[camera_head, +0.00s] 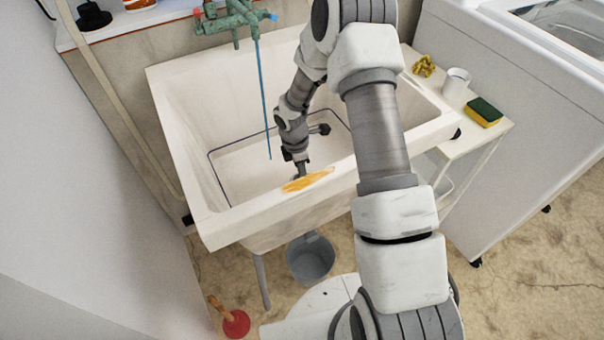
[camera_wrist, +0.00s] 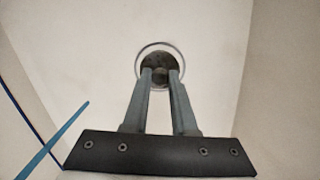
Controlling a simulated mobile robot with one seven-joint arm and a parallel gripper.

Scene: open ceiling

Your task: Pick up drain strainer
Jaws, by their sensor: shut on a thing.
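The drain strainer (camera_wrist: 160,58) is a small round dark piece at the drain in the sink floor, with a bright ring around it, seen in the wrist view. My gripper (camera_wrist: 161,73) reaches down to it, with its two fingertips close together and shut on the middle of the strainer. In the head view my gripper (camera_head: 301,172) is low inside the white sink (camera_head: 180,140). The sink's front wall and my arm hide the strainer there. I cannot tell whether the strainer is lifted off the drain.
A yellow stain (camera_head: 308,180) is on the front rim. A side table (camera_head: 480,130) holds a mug (camera_head: 456,83) and sponge (camera_head: 483,112). A bucket (camera_head: 312,262) stands below.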

